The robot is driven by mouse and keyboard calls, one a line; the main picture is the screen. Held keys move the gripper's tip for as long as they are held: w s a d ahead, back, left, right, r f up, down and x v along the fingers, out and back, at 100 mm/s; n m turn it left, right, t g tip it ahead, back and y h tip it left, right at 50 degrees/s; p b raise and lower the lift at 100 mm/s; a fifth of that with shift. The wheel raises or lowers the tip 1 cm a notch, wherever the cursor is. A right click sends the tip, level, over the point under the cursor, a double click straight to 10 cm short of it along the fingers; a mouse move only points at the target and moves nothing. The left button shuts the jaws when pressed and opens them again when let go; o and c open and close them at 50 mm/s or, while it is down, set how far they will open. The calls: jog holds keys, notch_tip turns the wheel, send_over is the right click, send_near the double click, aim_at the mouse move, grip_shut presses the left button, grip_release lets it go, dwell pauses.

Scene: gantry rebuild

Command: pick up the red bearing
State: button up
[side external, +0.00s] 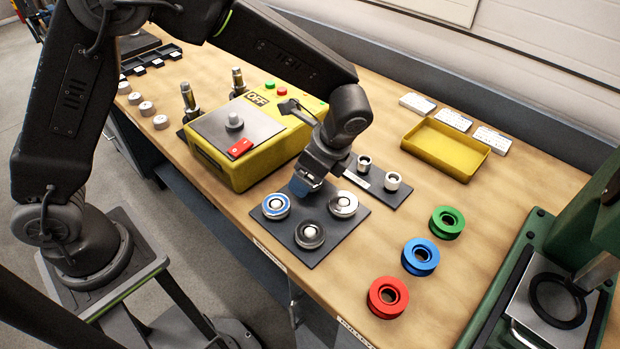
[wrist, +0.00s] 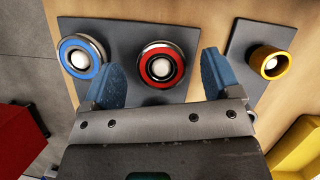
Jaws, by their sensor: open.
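The red bearing (wrist: 161,66) shows in the wrist view as a red ring with a pale centre, standing on a dark plate (wrist: 122,30). My gripper (wrist: 163,72) is open, with one blue fingertip on each side of the bearing and gaps between. In the side view, my gripper (side external: 305,186) is over the back corner of the dark plate (side external: 340,229) and hides the red bearing. I cannot tell how far the fingertips are above the plate. A blue-ringed bearing (wrist: 82,58) sits left of the red one; it also shows in the side view (side external: 275,206).
A silver bearing (side external: 343,205) and a dark bearing (side external: 310,235) share the plate. A smaller plate with two bushings (side external: 364,165) lies beside it. Red (side external: 373,303), blue and green pulleys and a yellow tray (side external: 445,165) are to the right.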

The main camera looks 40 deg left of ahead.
jog(key=shift+a+f, duration=0.2)
jog(key=shift+f, duration=0.2)
jog(key=c, duration=1.1)
